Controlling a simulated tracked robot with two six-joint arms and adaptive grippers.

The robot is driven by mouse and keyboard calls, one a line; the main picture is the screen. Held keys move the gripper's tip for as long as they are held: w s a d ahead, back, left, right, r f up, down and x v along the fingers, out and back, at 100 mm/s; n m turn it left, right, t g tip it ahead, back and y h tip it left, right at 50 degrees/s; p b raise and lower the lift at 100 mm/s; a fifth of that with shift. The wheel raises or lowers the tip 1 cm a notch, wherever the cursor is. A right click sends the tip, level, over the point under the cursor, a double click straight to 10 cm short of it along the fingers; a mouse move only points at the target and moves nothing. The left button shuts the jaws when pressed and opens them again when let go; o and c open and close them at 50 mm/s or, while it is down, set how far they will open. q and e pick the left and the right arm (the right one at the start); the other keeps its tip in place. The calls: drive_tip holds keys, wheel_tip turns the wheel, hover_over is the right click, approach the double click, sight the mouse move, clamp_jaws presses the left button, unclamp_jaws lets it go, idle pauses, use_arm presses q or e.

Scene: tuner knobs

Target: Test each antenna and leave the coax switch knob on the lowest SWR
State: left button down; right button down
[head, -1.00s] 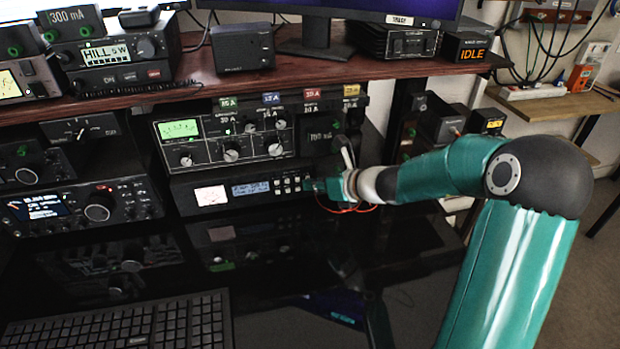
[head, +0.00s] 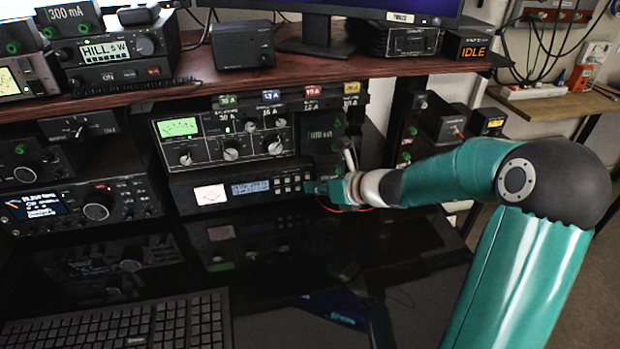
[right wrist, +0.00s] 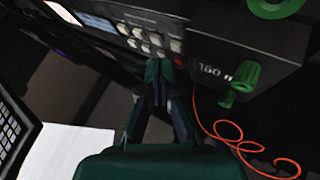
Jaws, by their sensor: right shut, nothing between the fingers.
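My right gripper (head: 312,187) is shut and empty, its fingertips at the keypad end of the lower rack unit (head: 235,193). In the right wrist view its closed fingertips (right wrist: 158,75) are just below the light buttons (right wrist: 150,38); I cannot tell whether they touch one. The lower unit has a pale meter (head: 210,194) and a blue text display (head: 250,187). Above it stands the tuner (head: 215,150) with a green-lit meter (head: 178,127) and several knobs. A dark box with a green knob (right wrist: 240,82) is right of the buttons. I cannot identify the coax switch knob. My left gripper is not in view.
Green, blue, red and yellow tags line the shelf (head: 290,75) above the tuner. A radio (head: 95,205) stands at left, a keyboard (head: 120,325) at front left. An orange cable (right wrist: 235,140) loops right of my gripper.

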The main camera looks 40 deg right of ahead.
drive_tip(key=shift+s+a+b, duration=0.35)
drive_tip(key=shift+s, duration=0.3)
drive_tip(key=shift+s+a+b, duration=0.25)
drive_tip(key=shift+s+a, duration=0.2)
drive_tip(key=shift+s, duration=0.35)
drive_tip(key=shift+s+a+b, duration=0.2)
drive_tip(key=shift+s+a, duration=0.2)
drive_tip(key=shift+s, duration=0.35)
idle(3.6)
